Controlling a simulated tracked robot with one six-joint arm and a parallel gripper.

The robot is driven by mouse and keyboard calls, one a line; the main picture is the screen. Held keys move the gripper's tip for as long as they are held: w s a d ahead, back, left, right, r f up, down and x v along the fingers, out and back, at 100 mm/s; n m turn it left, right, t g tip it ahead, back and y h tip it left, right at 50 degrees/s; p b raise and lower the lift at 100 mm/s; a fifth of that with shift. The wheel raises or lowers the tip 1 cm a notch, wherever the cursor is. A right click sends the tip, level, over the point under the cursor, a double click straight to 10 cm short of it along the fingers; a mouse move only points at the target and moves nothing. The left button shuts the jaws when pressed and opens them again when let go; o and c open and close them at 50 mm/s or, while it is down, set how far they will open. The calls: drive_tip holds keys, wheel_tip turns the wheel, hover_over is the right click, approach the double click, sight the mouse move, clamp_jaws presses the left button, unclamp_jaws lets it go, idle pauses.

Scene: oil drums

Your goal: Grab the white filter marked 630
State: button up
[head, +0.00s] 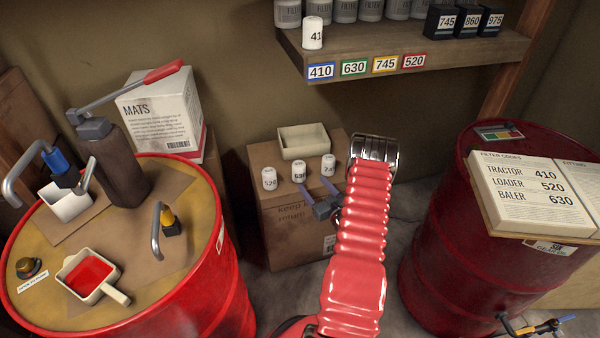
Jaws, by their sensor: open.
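Three small white filters stand upright in a row on a cardboard box (262,225). The middle filter (299,171) carries a small number that looks like 630. The left filter (269,178) seems to read 520, and the right filter's (328,164) number is partly unreadable. My gripper (317,184) is open, its two thin bluish fingers pointing up toward the row. The fingers are just below the middle and right filters in the picture, with nothing visible between them. I cannot tell whether they touch a filter.
An empty cream tray (304,142) sits behind the filters. A shelf (400,45) holds a white filter marked 41 (312,33) and black boxes (458,21). Red drums stand left (215,290) and right (430,230); the right bears a codes board (535,195).

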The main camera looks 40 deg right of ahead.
sight(302, 171)
drive_tip(key=x, duration=0.7)
drive_tip(key=shift+w, duration=0.2)
drive_tip(key=shift+x, duration=2.55)
drive_tip(key=shift+r, duration=0.1)
drive_tip(key=c, duration=1.3)
drive_tip(key=shift+r, duration=0.1)
drive_tip(key=shift+r, duration=4.9)
